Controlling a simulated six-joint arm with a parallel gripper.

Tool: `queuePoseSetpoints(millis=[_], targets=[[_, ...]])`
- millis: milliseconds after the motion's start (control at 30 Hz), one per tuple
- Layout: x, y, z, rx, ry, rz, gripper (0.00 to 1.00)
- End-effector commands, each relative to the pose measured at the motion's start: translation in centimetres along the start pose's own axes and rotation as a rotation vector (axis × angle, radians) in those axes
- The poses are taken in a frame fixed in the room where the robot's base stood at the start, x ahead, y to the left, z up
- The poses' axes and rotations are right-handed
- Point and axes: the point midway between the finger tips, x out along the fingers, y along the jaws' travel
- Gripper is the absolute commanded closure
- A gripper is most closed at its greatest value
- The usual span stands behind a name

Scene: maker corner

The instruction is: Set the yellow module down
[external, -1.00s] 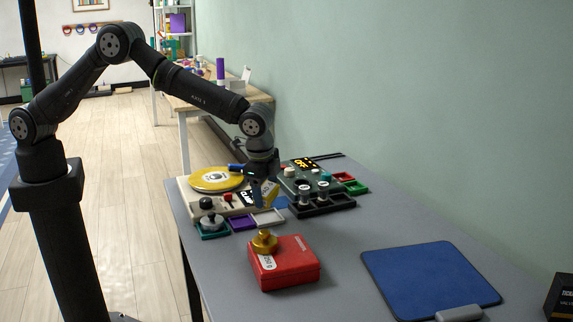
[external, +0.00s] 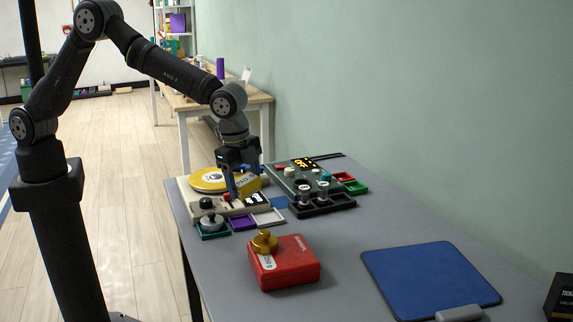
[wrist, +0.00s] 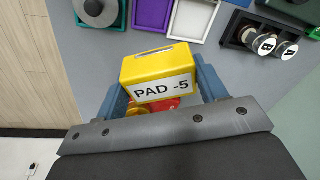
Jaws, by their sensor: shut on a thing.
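The yellow module (external: 250,184) is a small block with a white label. In the wrist view, the module (wrist: 155,62) reads "PAD -5" and sits between the two blue fingers. My gripper (external: 240,184) is shut on it, and the gripper (wrist: 160,88) hides the module's sides. In the external view the module overlaps the beige panel (external: 186,190) with the yellow disc (external: 209,178). I cannot tell how high the module is above the panel or table.
Near it stand a teal tray with a grey knob (external: 211,221), a purple tray (external: 243,222), a white tray (external: 267,216) and a black holder (external: 321,205). A red box (external: 288,265) with a gold knob is in front. A blue mat (external: 428,278) lies right; grey table between is clear.

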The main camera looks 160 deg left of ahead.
Motion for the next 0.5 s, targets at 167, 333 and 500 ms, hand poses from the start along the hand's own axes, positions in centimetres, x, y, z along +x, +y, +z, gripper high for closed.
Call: queuePoseSetpoints(millis=[167,333,500], targets=[[1.5,-2.9,0.2,0.158,0.064,0.060,0.64],[2.6,-5.3,0.4,0.297,0.113,0.116,0.64],[3.4,-6.9,0.6,0.396,0.142,0.161,0.64]])
